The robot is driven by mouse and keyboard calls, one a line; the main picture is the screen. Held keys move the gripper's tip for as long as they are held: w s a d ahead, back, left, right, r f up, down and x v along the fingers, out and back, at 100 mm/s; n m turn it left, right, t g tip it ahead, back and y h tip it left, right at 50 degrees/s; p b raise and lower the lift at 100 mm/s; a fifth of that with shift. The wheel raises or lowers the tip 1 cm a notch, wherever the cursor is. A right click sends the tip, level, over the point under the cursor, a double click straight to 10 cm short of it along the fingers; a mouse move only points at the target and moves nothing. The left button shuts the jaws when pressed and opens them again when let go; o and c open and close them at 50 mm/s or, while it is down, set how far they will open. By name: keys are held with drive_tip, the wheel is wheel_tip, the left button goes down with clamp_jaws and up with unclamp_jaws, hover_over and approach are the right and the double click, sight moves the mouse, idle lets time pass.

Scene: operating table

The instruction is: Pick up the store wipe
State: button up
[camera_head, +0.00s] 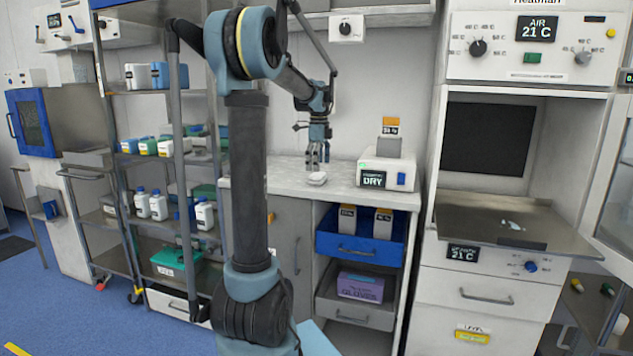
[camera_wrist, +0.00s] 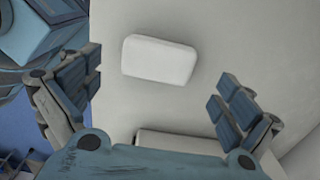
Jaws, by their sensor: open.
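The wipe looks like a small white pad with rounded corners (camera_head: 317,178) lying flat on the light grey counter (camera_head: 290,172). In the wrist view the white pad (camera_wrist: 159,60) lies ahead of and between the fingers, a little left of centre. My gripper (camera_head: 317,160) is just above the pad, pointing down. In the wrist view its fingers (camera_wrist: 160,97) are spread wide with nothing between them, apart from the pad. No label is readable on the pad.
A white device reading DRY (camera_head: 385,172) stands on the counter right of the pad. Metal shelving with bottles (camera_head: 160,205) stands to the left. A blue open drawer (camera_head: 360,243) is below the counter. A tall cabinet with a metal tray (camera_head: 510,222) is to the right.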

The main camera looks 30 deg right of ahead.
sight(318, 174)
drive_tip(key=shift+a+f, duration=0.1)
drive_tip(key=shift+f, duration=1.9)
drive_tip(key=shift+c, duration=0.3)
drive_tip(key=c, duration=1)
drive_tip(key=shift+w+r, duration=0.1)
drive_tip(key=shift+r, duration=0.05)
